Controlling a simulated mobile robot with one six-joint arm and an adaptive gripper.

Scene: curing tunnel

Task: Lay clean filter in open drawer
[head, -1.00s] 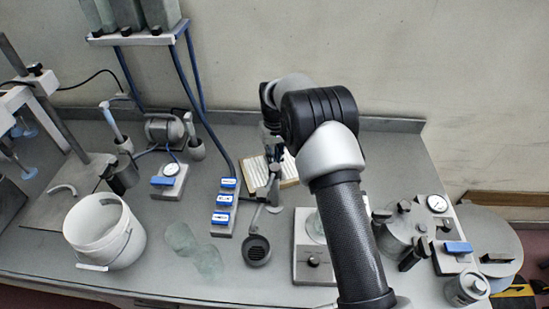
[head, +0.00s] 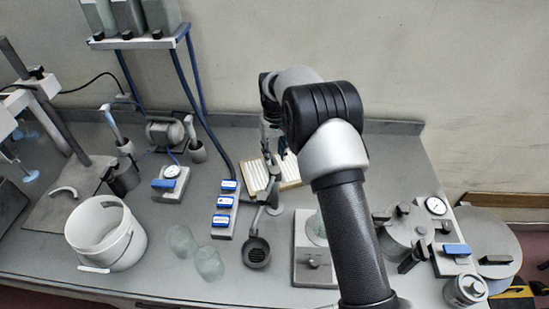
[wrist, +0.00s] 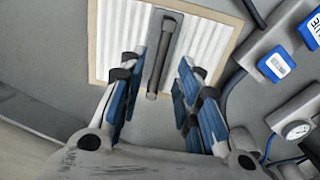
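The filter (head: 289,172) is a white pleated panel in a pale tan frame, lying flat on the bench behind the row of blue switches. In the wrist view, the filter (wrist: 113,38) fills the top, with a dark grey bar (wrist: 161,60) running along its middle. My gripper (wrist: 160,72) is open over the filter's near edge, its blue-padded fingers standing apart on either side of the bar and not touching it. My arm partly covers the filter in the head view. No open drawer can be made out in these frames.
Blue switches (head: 224,201), a gauge block (head: 171,184) and a small round dark cup (head: 256,251) stand near the filter. A white bucket (head: 106,238) is at left, beside two glassy pieces (head: 208,264). A lidded pot (head: 402,238) is at right.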

